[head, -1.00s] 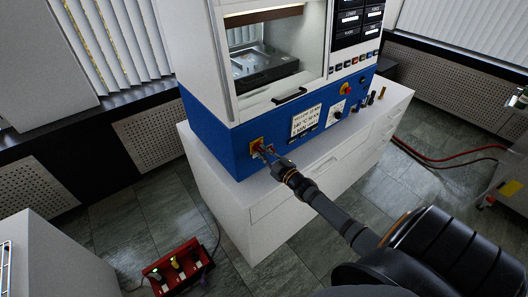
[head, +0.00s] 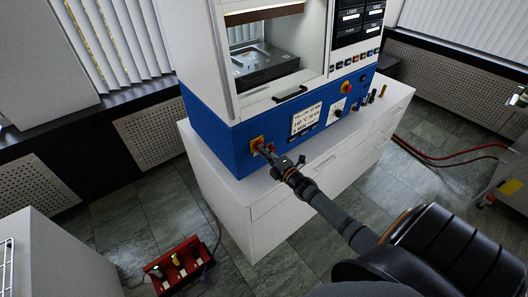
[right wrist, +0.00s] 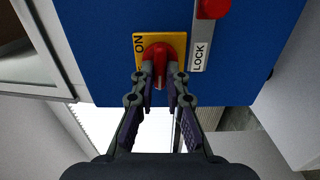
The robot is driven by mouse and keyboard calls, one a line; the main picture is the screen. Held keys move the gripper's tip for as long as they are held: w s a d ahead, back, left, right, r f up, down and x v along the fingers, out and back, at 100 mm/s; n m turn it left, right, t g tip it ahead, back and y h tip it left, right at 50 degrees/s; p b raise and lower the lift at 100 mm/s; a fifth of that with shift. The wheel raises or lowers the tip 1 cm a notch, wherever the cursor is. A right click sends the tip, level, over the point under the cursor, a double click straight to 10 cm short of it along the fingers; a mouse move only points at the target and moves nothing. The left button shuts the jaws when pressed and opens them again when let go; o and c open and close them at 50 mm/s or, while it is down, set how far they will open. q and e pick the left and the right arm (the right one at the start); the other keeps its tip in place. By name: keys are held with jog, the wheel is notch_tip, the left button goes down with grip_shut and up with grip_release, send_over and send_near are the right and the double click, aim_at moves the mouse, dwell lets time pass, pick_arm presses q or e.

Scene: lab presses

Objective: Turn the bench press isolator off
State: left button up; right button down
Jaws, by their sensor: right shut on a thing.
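The bench press isolator (head: 257,142) is a red rotary handle on a yellow plate, low on the blue front panel of the press. In the right wrist view its red handle (right wrist: 158,55) stands between my fingers, and the plate reads "ON" at its upper left. My right gripper (right wrist: 161,78) is shut on the handle, one finger on each side. In the head view the right gripper (head: 266,150) reaches the panel from the lower right, and its fingertips partly cover the isolator. My left gripper is not in view.
A red knob beside a "LOCK" label (right wrist: 199,56) sits close to the isolator. The white press cabinet (head: 292,185) has a free ledge below the panel. A red rack (head: 180,265) is on the floor at lower left. Red hoses (head: 440,157) lie at right.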

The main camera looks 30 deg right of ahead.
jog(key=shift+f+n, duration=0.1)
jog(key=shift+n, duration=0.2)
dwell(0.4)
jog(key=c, duration=1.4)
grip_release()
jog(key=shift+o, duration=0.2)
jog(key=shift+s, duration=0.15)
jog(key=s, duration=1.1)
jog(key=shift+s+d, duration=0.4)
jog(key=shift+d, duration=0.05)
